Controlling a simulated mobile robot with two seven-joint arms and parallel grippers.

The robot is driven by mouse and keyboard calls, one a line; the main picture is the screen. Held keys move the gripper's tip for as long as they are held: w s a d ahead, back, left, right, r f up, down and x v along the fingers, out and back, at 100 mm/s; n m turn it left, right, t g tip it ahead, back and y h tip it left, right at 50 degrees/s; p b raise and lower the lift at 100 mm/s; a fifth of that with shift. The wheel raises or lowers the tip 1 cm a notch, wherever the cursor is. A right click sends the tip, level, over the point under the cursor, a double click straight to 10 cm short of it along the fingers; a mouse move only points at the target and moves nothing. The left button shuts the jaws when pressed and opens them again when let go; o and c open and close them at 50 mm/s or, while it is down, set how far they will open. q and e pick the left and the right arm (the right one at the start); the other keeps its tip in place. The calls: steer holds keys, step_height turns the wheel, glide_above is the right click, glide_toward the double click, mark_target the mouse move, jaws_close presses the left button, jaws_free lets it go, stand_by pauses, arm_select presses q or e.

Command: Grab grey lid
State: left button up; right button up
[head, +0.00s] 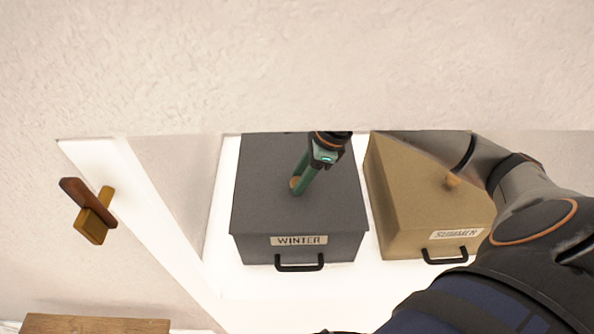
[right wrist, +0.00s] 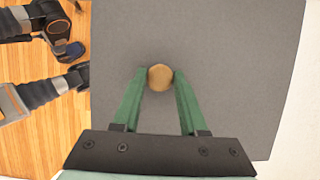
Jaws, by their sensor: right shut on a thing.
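The grey lid (head: 260,190) is the flat top of a dark grey box labelled "WINTER", with a round wooden knob (right wrist: 160,78) at its middle. It fills much of the right wrist view (right wrist: 225,60). My right gripper (head: 297,184) reaches down over the lid from the back, its green fingers shut on the knob. In the right wrist view the fingertips (right wrist: 160,73) press the knob from both sides. The lid appears to rest on its box, with no clear gap. My left gripper does not show in the head view.
A tan box (head: 405,215) with its own wooden knob and a label stands close to the right, partly behind my arm. Textured walls flank the white recess. A wooden peg or latch (head: 92,215) is on the left. A wooden surface (head: 95,325) shows at lower left.

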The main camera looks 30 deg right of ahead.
jaws_close()
stand_by(0.6)
